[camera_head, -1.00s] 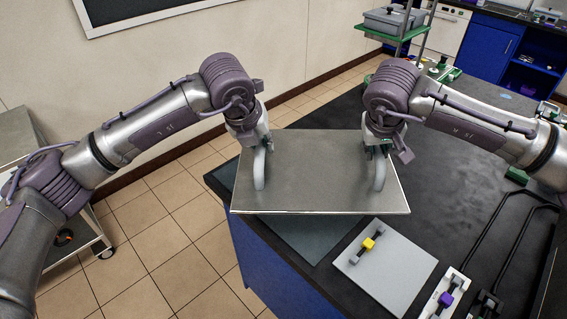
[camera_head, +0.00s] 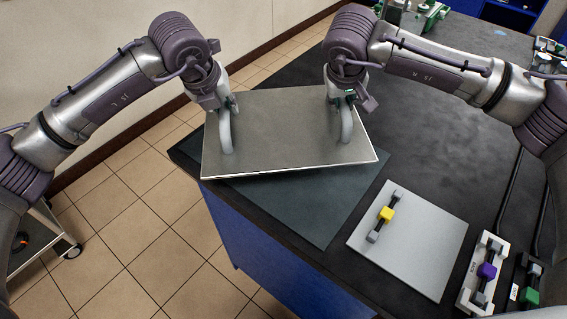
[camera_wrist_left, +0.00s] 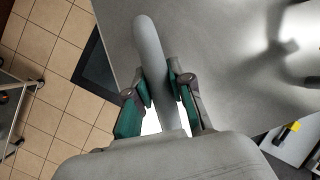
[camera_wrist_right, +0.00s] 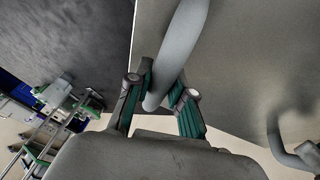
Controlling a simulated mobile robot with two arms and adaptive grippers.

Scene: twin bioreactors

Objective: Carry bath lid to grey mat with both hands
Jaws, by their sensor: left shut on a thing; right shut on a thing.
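The bath lid (camera_head: 285,125) is a flat grey metal plate with two upright grey loop handles. My left gripper (camera_head: 226,108) is shut on its left handle, which also shows between the fingers in the left wrist view (camera_wrist_left: 160,85). My right gripper (camera_head: 345,92) is shut on its right handle, seen in the right wrist view (camera_wrist_right: 160,90). The lid is held slightly tilted above the grey mat (camera_head: 310,213). The mat is a dark grey rectangle at the bench corner, partly hidden beneath the lid. I cannot tell the exact gap between them.
The black bench top (camera_head: 440,145) runs to the right. A light grey board (camera_head: 420,245) with a yellow-marked clamp piece (camera_head: 386,214) lies right of the mat. A white holder with a purple piece (camera_head: 486,271) and a green piece (camera_head: 530,296) are at the lower right. Tiled floor lies left.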

